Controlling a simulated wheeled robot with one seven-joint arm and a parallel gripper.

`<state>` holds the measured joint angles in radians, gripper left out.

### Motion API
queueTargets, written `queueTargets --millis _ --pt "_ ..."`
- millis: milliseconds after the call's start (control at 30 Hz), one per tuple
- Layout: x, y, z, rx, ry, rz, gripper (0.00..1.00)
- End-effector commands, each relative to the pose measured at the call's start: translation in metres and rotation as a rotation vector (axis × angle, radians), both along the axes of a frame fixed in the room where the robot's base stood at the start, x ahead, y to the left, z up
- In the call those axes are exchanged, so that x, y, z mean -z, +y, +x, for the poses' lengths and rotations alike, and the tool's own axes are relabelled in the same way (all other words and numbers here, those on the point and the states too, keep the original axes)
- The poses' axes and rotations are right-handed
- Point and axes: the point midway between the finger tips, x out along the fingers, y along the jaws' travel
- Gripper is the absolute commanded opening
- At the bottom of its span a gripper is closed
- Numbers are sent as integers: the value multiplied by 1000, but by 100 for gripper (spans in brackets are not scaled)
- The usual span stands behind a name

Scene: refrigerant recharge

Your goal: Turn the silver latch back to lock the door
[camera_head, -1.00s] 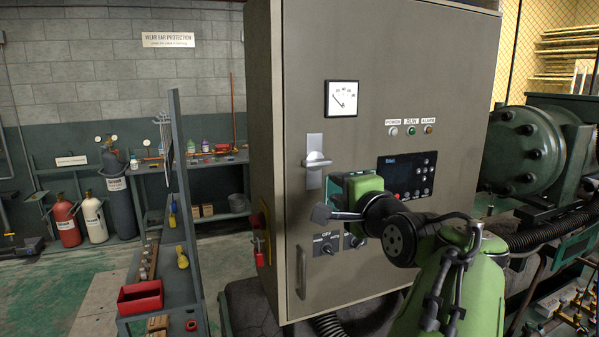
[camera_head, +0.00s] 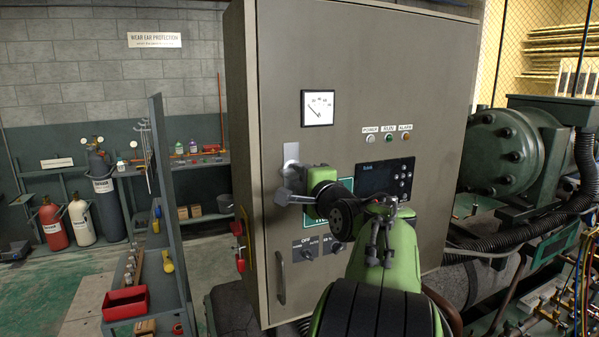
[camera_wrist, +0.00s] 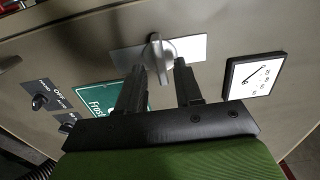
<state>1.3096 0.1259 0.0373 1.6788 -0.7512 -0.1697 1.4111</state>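The silver latch (camera_head: 290,151) is on the left side of the beige cabinet door (camera_head: 345,60), below the dial gauge. In the head view my gripper (camera_head: 284,195) is in front of the latch and hides part of it. In the wrist view the latch's lever (camera_wrist: 161,52) stands out from its plate (camera_wrist: 190,46). My gripper (camera_wrist: 159,66) is open there, with one finger on each side of the lever. Gaps show beside the lever; whether either finger touches it I cannot tell. The door looks flush with the cabinet.
The dial gauge (camera_head: 317,108) is above the latch. Lamps (camera_head: 389,136), a display panel (camera_head: 385,180) and a green sign (camera_wrist: 103,101) are nearby on the door. Dark rotary knobs (camera_head: 307,254) are below, with a door handle (camera_head: 280,279). A shelf rack (camera_head: 171,220) stands left of the cabinet.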

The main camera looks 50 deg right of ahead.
Motion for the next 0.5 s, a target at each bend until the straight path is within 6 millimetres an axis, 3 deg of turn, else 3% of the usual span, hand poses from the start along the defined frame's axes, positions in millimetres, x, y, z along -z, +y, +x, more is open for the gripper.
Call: queueTargets --millis 133,367,500 --pt "-2 -10 16 0 1 2 35" --pt "0 -9 13 2 1 0 0" --pt "0 -8 13 1 1 1 0"
